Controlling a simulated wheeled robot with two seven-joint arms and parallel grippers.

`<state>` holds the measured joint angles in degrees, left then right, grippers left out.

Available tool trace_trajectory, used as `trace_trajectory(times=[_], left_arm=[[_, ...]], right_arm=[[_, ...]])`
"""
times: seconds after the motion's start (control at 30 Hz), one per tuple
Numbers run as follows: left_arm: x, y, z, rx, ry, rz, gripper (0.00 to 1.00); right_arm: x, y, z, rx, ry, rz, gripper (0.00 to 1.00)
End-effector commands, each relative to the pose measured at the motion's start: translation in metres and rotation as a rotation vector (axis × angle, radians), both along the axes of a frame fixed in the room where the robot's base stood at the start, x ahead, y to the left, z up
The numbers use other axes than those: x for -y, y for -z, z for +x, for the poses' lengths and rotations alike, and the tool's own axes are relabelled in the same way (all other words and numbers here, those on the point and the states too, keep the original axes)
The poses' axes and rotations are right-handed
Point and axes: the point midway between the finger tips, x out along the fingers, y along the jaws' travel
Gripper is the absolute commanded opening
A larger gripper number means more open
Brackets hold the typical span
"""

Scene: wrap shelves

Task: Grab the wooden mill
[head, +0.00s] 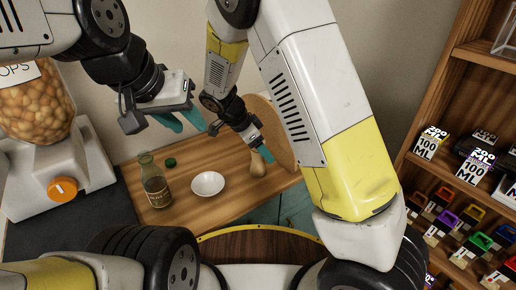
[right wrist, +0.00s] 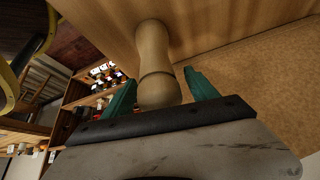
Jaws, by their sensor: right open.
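The wooden mill (head: 258,164) is pale and turned, and stands on the wooden counter (head: 222,177) at the foot of a round wooden board. In the right wrist view the mill (right wrist: 153,45) reaches between the two green fingers. My right gripper (head: 257,148) is at the mill's upper end in the head view and also shows in the right wrist view (right wrist: 160,82). It is open, with a finger on either side of the mill. My left gripper (head: 183,123) is raised over the counter's left part, open and empty.
A white bowl (head: 208,184), a glass bottle (head: 154,183) and a small green cap (head: 170,162) are on the counter left of the mill. The round board (head: 270,128) stands close behind the mill. A shelf of small boxes (head: 432,143) is at right.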

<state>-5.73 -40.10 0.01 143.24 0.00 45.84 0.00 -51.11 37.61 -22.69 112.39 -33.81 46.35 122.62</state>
Motion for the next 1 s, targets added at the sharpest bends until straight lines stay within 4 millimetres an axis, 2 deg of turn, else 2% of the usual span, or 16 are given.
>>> trace_trajectory(times=[0.13,0.47,1.0], left_arm=[[0.0,0.0,0.0,0.0,0.0,0.0,0.36],[0.0,0.0,0.0,0.0,0.0,0.0,0.36],[0.0,0.0,0.0,0.0,0.0,0.0,0.36]], right_arm=[[-0.0001,-0.0003,0.0,0.0,0.0,0.0,0.65],[-0.0001,-0.0006,-0.0001,0.0,0.0,0.0,0.01],[0.0016,-0.0036,0.0025,0.001,0.0,0.001,0.0]])
